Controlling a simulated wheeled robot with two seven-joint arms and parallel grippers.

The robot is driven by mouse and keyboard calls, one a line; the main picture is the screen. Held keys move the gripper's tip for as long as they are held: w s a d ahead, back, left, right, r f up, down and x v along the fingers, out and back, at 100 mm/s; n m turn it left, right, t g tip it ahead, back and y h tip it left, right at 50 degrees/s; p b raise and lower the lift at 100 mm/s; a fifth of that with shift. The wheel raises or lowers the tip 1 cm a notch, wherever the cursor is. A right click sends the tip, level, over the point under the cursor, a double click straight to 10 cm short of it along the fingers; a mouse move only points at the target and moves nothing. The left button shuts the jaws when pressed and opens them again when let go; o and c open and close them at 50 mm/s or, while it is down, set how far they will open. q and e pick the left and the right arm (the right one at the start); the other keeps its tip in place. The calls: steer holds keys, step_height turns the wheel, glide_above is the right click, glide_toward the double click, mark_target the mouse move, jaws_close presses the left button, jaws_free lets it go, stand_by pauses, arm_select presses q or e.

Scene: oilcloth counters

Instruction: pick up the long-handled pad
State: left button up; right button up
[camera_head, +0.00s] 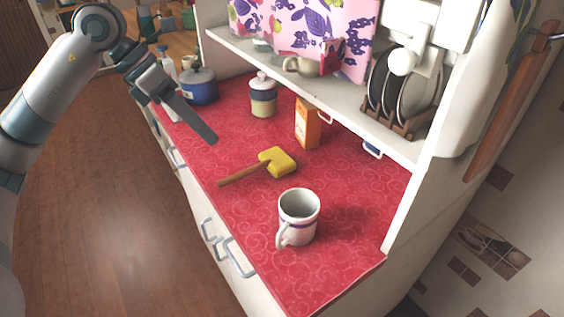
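The long-handled pad (277,162) lies on the red counter (345,235). It has a yellow block head and a brown handle (240,175) that points left toward the counter's front edge. My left gripper (211,138) comes in from the upper left, above the counter and apart from the pad. In the picture its tip is up and to the left of the pad. Its fingers appear as one long grey bar, so I cannot tell whether it is open or shut. My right gripper is not in view.
A white mug (298,217) stands near the pad, toward the lower right. An orange carton (307,124), a lidded jar (263,97) and a blue pot (199,86) stand farther back. A shelf (345,115) with a plate rack (398,115) overhangs the counter's back.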

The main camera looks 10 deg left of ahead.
arm_select(q)
steer(key=a, duration=0.1)
steer(key=a+y, duration=0.1)
steer(key=a, duration=0.2)
steer(key=shift+w+r+n+y, duration=0.1)
steer(key=shift+r+n+y, duration=0.2)
steer(key=shift+r+y, duration=0.1)
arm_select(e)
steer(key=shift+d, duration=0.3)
arm_select(q)
steer(key=shift+d, duration=0.1)
